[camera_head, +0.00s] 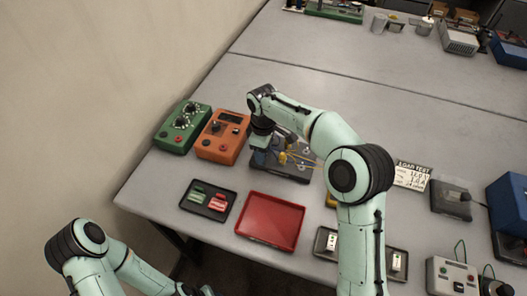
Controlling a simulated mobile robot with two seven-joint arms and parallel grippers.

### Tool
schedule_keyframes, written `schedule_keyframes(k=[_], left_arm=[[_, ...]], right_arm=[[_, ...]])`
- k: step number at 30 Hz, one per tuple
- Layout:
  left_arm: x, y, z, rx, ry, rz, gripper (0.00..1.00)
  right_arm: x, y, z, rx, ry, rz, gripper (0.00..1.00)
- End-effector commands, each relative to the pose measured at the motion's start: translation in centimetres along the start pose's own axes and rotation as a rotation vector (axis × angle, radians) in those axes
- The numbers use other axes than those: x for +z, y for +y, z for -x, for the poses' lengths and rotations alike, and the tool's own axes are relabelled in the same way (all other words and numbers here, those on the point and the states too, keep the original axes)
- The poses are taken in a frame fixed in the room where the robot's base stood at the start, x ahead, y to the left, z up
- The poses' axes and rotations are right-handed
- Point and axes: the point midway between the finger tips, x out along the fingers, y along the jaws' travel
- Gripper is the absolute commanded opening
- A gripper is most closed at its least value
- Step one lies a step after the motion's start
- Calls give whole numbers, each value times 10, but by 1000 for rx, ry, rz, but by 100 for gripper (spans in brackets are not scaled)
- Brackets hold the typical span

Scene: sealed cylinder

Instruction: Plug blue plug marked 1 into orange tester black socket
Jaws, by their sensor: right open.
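The orange tester (217,146) stands at the left of the table, with a dark display, a dark knob and small sockets on its face. Which socket is black is too small to tell. My right gripper (259,151) points down just right of the tester, over the left part of a dark tray (294,174) holding tangled blue and yellow leads (285,156). It is open. Some blue shows by its fingertips, but I cannot make out the plug marked 1.
A green box with knobs (183,128) stands left of the tester. In front lie a small black tray (190,207) with green and red pieces and an empty red tray (270,221). A sign (411,176) stands at right.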

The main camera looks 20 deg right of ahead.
Motion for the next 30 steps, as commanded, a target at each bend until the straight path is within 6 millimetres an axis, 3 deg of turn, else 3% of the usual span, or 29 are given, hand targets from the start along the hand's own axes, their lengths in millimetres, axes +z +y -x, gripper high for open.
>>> schedule_keyframes(k=[24, 26, 29, 30], left_arm=[[-3, 3, 5, 1, 4, -1, 43], [-3, 3, 5, 1, 4, -1, 43], [-3, 3, 5, 1, 4, -1, 43], [-3, 3, 5, 1, 4, -1, 43]], right_arm=[[0, 1, 0, 0, 1, 0, 51], [0, 1, 0, 0, 0, 0, 35], [0, 1, 0, 0, 0, 0, 2], [0, 1, 0, 0, 0, 0, 0]])
